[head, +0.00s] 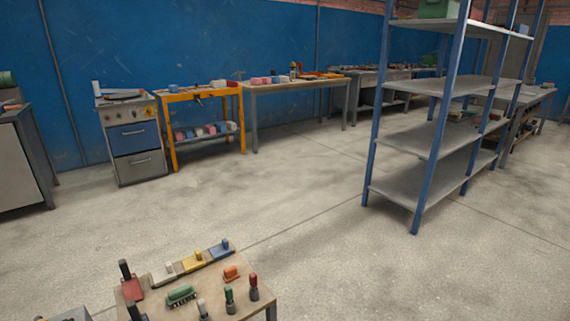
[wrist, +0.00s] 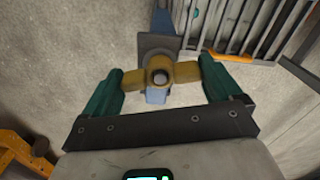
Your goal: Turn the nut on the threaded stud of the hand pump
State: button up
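In the wrist view, a yellow nut (wrist: 132,82) with two wings sits around a round stud end (wrist: 161,77), with a dark square plate and blue-grey body of the hand pump (wrist: 157,43) behind it. My gripper (wrist: 160,68) has its two green fingers wide apart, one beside each wing of the nut. The wing ends appear to meet the fingers, but I cannot tell whether the fingers press on them. The nut and the pump cannot be made out in the head view, and my gripper does not show there.
In the wrist view, a slatted grey rack (wrist: 255,25) and an orange bar lie beyond the right finger. In the head view, a small table (head: 212,288) with coloured blocks and handled pieces stands in front. A blue-framed shelf (head: 425,143) stands right; open floor lies between.

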jog(key=c, duration=0.6)
jog(key=shift+r+m+p, duration=0.2)
jog(key=shift+m+p, duration=0.65)
jog(key=shift+m, duration=0.05)
jog(key=shift+f+m, duration=0.2)
jog(key=shift+m, duration=0.7)
jog(key=shift+p, duration=0.3)
jog(key=shift+r+m+p, duration=0.15)
jog(key=shift+m+p, duration=0.65)
jog(key=shift+m, duration=0.9)
